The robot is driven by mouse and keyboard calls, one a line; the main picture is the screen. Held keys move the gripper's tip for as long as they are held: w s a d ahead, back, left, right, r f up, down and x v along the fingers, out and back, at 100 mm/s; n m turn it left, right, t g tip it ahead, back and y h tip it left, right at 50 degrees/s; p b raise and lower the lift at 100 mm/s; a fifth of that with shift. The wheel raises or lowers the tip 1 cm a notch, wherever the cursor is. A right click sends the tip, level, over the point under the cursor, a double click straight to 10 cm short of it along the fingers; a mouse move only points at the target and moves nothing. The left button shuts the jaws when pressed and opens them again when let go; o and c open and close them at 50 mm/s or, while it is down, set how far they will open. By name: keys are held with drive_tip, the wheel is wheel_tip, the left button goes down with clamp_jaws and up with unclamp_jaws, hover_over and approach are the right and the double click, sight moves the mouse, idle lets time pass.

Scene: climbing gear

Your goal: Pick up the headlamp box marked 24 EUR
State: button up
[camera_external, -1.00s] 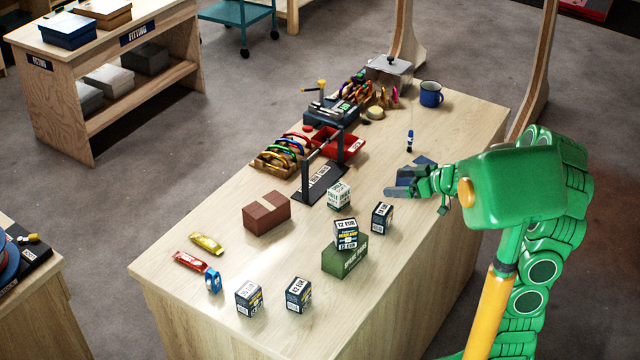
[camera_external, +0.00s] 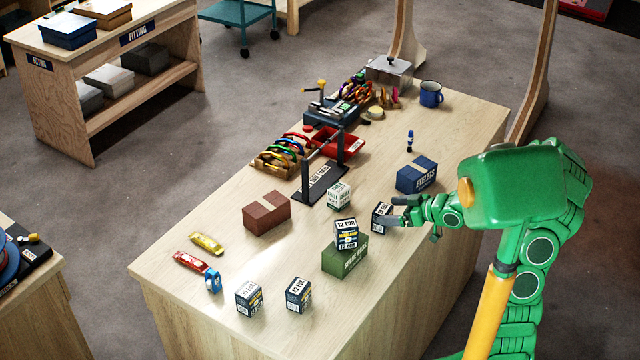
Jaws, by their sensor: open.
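A small dark box with a white top (camera_external: 380,217) stands on the counter right of the green box. Its price is too small to read. My gripper (camera_external: 398,211) is open at this box's right side, its dark fingers partly covering it. I cannot tell whether they touch it. Similar boxes are a 12 EUR box (camera_external: 346,234) on top of the green box (camera_external: 344,260), and two at the front, a left one (camera_external: 248,299) and a right one (camera_external: 299,295), whose prices I cannot read surely. No 24 EUR mark is clearly legible.
A blue box (camera_external: 416,176) lies just behind my gripper. A white-green cube (camera_external: 339,196), a black stand (camera_external: 322,182) and a brown brick-like box (camera_external: 266,213) are to the left. A blue mug (camera_external: 430,94) stands far back. The counter's front right is clear.

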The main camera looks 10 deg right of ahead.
sight(374, 211)
drive_tip(key=shift+x, duration=3.35)
drive_tip(key=c, duration=1.1)
